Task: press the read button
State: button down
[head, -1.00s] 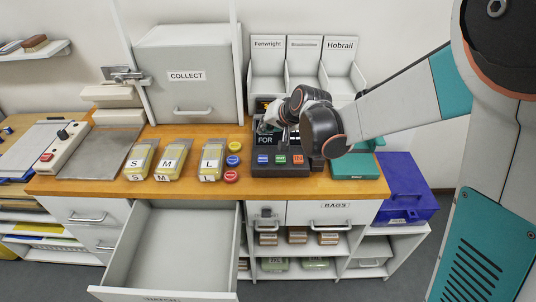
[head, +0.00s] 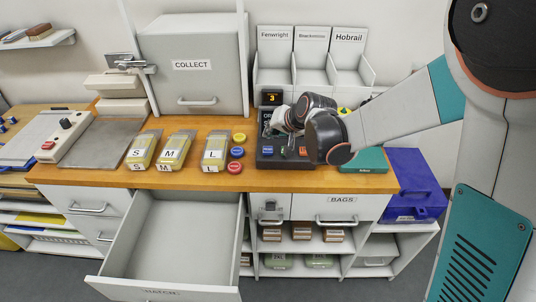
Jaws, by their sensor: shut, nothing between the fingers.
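A dark console (head: 265,163) stands on the wooden counter with a row of small buttons on its front. A blue button (head: 268,150) is at the left and an orange-red button (head: 303,151) at the right; another between them is partly covered. Their labels are too small to read. My gripper (head: 283,138) is shut and empty, low over the console's middle. I cannot tell whether its fingertips touch a button. It hides much of the console's screen. A small display (head: 272,98) behind shows an orange 3.
Yellow-topped S, M and L packs (head: 174,151) and coloured discs (head: 237,152) lie left of the console. A grey COLLECT box (head: 192,80) and labelled bins (head: 313,75) stand behind. A teal case (head: 368,160) sits to the right. An open drawer (head: 175,240) juts out below.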

aim_at(271, 148)
jog(key=shift+f+b, duration=1)
jog(key=shift+f, duration=0.65)
jog(key=shift+f+b, duration=0.35)
jog(key=shift+f, duration=0.05)
jog(key=shift+f+b, duration=0.45)
jog(key=shift+f, duration=0.05)
dwell(0.8)
jog(key=shift+r, duration=0.1)
jog(key=shift+r+p, duration=0.7)
jog(key=shift+r, duration=0.2)
jog(key=shift+r+p, duration=1.7)
jog(key=shift+r, duration=0.75)
